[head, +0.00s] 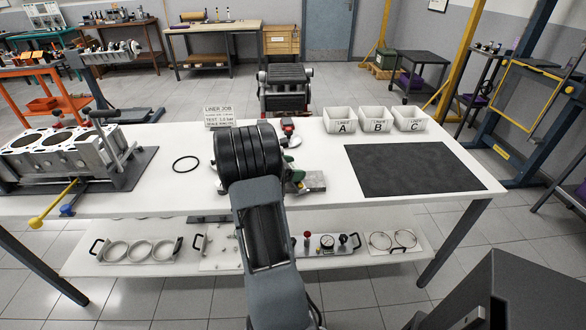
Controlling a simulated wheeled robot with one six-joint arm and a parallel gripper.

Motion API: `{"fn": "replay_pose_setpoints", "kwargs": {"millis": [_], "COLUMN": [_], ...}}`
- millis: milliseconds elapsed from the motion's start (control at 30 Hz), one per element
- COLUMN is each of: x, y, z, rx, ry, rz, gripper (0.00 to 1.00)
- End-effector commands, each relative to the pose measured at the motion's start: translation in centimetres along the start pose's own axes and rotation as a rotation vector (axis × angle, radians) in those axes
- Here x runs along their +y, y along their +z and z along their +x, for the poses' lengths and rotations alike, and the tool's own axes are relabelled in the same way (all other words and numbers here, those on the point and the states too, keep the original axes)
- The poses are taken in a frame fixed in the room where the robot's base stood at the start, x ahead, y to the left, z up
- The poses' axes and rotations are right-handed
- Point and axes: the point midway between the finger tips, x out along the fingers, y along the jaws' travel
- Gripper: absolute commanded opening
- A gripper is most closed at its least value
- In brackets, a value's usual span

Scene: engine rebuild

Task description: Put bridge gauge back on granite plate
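My arm reaches out over the white workbench (375,206), and its thick black wrist end hides my gripper and what lies behind it. A small grey slab (314,182), which may be the granite plate, lies just right of the wrist, partly covered. A green part (297,177) shows between the wrist and the slab; whether it belongs to the bridge gauge I cannot tell. Behind the wrist stands a small red item (288,125) with a pale round part below it. I cannot clearly pick out the bridge gauge.
An engine block (62,152) stands at the left, near a black ring (185,164). White bins A (340,119), B (375,119) and C (409,118) line the back edge. A bare dark mat (414,170) lies at the right. The lower shelf (200,230) holds trays and a dial gauge (327,240).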

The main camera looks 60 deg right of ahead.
Motion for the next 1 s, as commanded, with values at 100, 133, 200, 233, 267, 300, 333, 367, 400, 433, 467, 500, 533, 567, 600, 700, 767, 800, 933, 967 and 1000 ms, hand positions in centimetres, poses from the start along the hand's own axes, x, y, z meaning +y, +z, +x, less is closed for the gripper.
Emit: {"fn": "replay_pose_setpoints", "kwargs": {"millis": [100,133,200,233,267,300,333,367,400,433,467,500,533,567,600,700,767,800,933,967,1000], "x": [0.0,0.0,0.0,0.0,0.0,0.0,0.0,0.0,0.0,0.0,0.0,0.0,0.0,0.1,0.1,0.1,0.1,0.1,0.1,0.1,0.1], "y": [0.0,0.0,0.1,0.1,0.1,0.1,0.1,0.1,0.1,0.1,0.2,0.5,0.6,0.4,0.4,0.4,0.4,0.5,0.4,0.4,0.4], "z": [0.0,0.0,0.0,0.0,0.0,0.0,0.0,0.0,0.0,0.0,-0.1,-0.2,-0.4,-0.7,-1.2,-3.0,-4.2,-5.0,-7.5,-8.0,-8.7], "rx": [0.000,0.000,0.000,0.000,0.000,0.000,0.000,0.000,0.000,0.000,0.000,0.000,0.000,0.000,-0.001,0.000,-0.001,0.000,-0.001,-0.001,0.000], "ry": [0.000,0.000,0.000,0.000,0.000,0.000,0.000,0.000,0.000,0.000,0.000,0.000,0.001,0.002,0.004,0.005,0.005,0.005,0.005,0.004,0.004], "rz": [0.000,0.000,0.000,0.000,0.000,0.000,0.000,0.000,0.000,0.000,0.001,0.001,0.001,0.001,0.001,0.000,0.000,0.000,0.000,0.001,0.001], "gripper": [0.88,0.91,0.98,0.98,0.98,0.98,0.98,0.98,0.98,0.98,0.98,0.98,0.98,0.98,0.98,0.98,0.98,0.98,0.98,0.98,0.98]}}
